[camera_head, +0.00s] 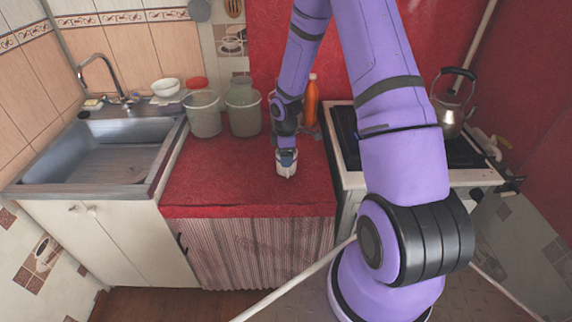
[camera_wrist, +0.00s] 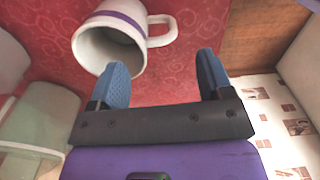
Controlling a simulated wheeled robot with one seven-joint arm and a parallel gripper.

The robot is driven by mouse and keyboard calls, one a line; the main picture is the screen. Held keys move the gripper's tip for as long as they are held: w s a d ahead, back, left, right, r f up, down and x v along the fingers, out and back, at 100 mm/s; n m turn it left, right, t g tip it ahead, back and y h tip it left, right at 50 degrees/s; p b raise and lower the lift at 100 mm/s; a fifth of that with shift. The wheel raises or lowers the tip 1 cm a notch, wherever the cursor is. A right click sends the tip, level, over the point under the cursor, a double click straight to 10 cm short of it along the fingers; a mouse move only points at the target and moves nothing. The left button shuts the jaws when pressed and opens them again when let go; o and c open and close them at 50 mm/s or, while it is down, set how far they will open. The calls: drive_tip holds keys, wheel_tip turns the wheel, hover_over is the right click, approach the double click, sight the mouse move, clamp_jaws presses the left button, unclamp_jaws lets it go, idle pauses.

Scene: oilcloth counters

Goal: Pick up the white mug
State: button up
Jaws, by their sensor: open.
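The white mug (camera_wrist: 92,48) is in the wrist view at top left, on the red counter top. In the head view my gripper (camera_head: 287,158) is low over the red counter, and the mug cannot be clearly made out there.
Two pale buckets (camera_head: 204,115) stand at the counter's back left, with an orange bottle (camera_head: 311,101) behind my arm. A sink (camera_head: 98,155) is at left. A stove (camera_head: 462,155) with a kettle (camera_head: 451,112) is at right. The front left of the red counter (camera_head: 215,185) is clear.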

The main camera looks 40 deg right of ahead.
drive_tip(key=shift+s+d+f, duration=0.15)
drive_tip(key=shift+f, duration=1.35)
drive_tip(key=shift+s+d+f, duration=0.1)
drive_tip(key=shift+f, duration=1.4)
drive_tip(key=c, duration=1.2)
drive_tip(key=shift+r, duration=0.2)
drive_tip(key=shift+c, duration=0.2)
drive_tip(key=shift+r, duration=1.4)
drive_tip(key=shift+s+r, duration=0.1)
drive_tip(key=shift+r, duration=0.2)
drive_tip(key=s+a, duration=0.2)
drive_tip(key=s, duration=0.5)
drive_tip(key=s+a+r, duration=0.1)
drive_tip(key=s+a, duration=0.2)
drive_tip(key=s, duration=0.5)
drive_tip(key=shift+r, duration=0.15)
